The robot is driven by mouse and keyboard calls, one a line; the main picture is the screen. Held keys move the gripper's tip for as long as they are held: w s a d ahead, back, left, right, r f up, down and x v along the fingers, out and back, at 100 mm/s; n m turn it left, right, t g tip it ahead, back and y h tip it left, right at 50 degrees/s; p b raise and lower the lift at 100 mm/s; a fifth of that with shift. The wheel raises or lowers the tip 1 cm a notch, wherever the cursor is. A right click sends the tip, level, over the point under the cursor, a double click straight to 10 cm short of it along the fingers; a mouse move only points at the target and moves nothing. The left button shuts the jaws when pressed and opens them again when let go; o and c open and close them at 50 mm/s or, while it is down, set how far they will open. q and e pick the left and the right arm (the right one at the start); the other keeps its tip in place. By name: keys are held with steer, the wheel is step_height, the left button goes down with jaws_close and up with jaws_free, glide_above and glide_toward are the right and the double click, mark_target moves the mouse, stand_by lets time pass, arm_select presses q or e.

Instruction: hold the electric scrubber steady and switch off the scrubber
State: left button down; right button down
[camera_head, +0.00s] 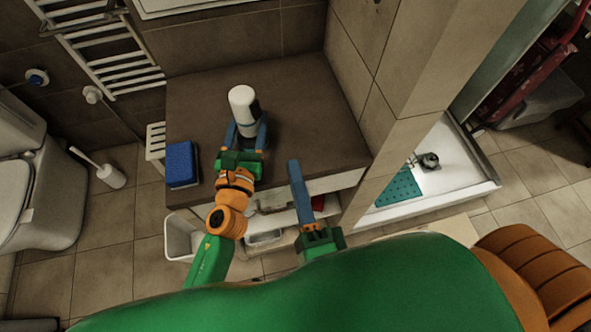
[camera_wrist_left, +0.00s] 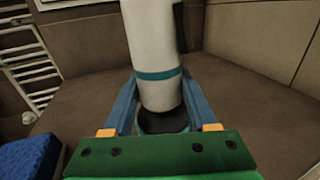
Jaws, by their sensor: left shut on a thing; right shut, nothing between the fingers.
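The electric scrubber (camera_head: 242,98) stands roughly upright on the brown counter, with a white rounded top and a dark section on its right side. In the left wrist view the scrubber (camera_wrist_left: 157,55) is a white cylinder with a teal band, and its top is cut off by the frame. My left gripper (camera_head: 247,130) is shut on the scrubber, one blue finger on each side. My right gripper (camera_head: 295,168) is shut and empty, to the right of and nearer than the scrubber, apart from it. The scrubber's switch cannot be made out.
A blue sponge-like block (camera_head: 181,164) lies at the counter's left edge. The brown counter (camera_head: 310,105) is clear to the right of the scrubber, up to a tiled wall. White shelves with containers sit below the front edge. A toilet (camera_head: 45,195) stands at left.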

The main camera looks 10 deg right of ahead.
arm_select(q)
steer(key=shift+c, duration=0.6)
jaws_free()
